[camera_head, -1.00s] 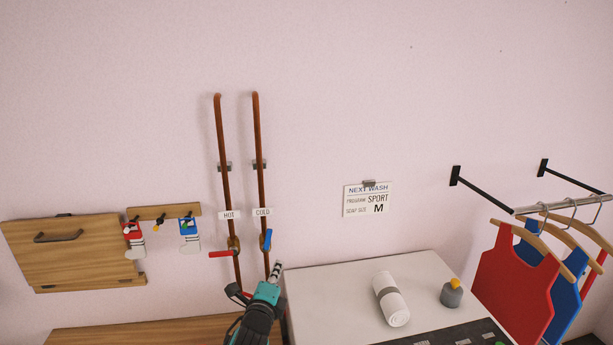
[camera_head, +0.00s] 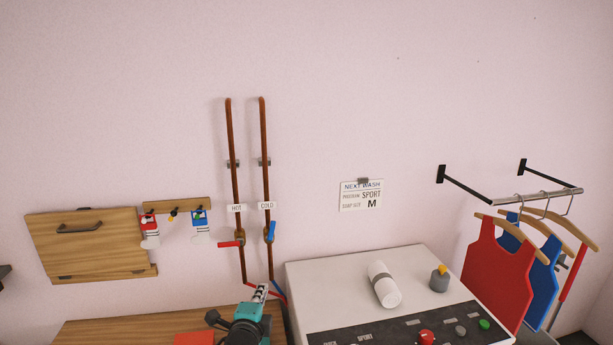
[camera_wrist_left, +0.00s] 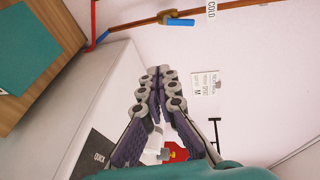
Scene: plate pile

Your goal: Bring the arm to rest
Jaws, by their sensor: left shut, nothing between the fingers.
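My left gripper (camera_head: 261,293) is low in the head view, in front of the wooden counter and left of the white washer. In the left wrist view its two fingers (camera_wrist_left: 158,90) lie together, shut and empty. It touches nothing that I can see. The rest of my left arm drops out of the bottom of the head view. My right gripper does not show.
A wooden counter (camera_head: 100,331) lies at lower left. Copper pipes (camera_head: 233,150) with red and blue valve handles run up the wall. Vests (camera_head: 497,270) hang at right.

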